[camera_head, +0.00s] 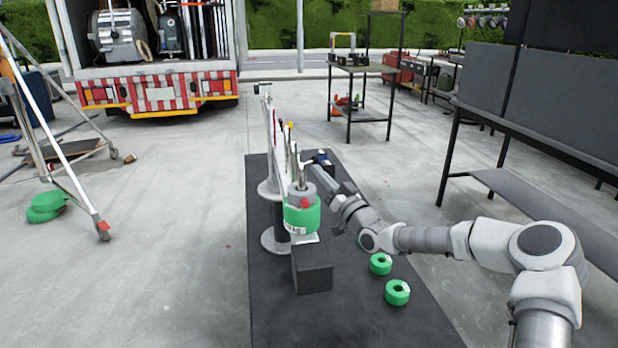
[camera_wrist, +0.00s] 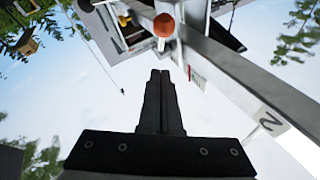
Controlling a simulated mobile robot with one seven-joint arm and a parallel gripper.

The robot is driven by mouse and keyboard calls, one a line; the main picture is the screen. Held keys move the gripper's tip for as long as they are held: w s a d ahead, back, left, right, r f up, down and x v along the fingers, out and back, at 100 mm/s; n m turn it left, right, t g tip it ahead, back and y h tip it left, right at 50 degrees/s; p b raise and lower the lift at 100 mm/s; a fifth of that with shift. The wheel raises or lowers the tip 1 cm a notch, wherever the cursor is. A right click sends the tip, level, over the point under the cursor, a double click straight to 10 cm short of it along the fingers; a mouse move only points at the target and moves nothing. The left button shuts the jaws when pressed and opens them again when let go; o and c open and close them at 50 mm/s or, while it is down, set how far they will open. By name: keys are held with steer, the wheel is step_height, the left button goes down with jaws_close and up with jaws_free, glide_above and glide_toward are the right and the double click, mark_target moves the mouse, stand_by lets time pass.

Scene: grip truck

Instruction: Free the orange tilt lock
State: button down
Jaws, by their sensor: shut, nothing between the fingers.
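A round orange knob (camera_wrist: 163,25), which looks like the orange tilt lock, shows at the top of the wrist view beside a pale metal bar (camera_wrist: 245,85). My gripper (camera_wrist: 160,75) is shut and empty. Its fingertips point toward the knob and appear just below it in the picture; I cannot tell the exact distance, but it is not gripped. In the head view the metal rig (camera_head: 270,140) stands on a dark table (camera_head: 350,325), with my wrist close to its right side. My fingertips and the orange knob cannot be made out clearly there.
A green weight (camera_head: 302,220) hangs at the rig's near end, above a black block (camera_head: 312,272). Green rolls (camera_head: 380,264) (camera_head: 397,292) lie on the table under my arm. A dark bench (camera_head: 545,130) stands at right.

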steer(key=shift+w+a+f+b, duration=0.25)
steer(key=shift+w+a+f, duration=0.15)
steer(key=shift+w+a, duration=0.35)
steer(key=shift+w+a+f+b, duration=0.25)
steer(key=shift+w+a+f, duration=0.1)
steer(key=shift+w+a, duration=0.35)
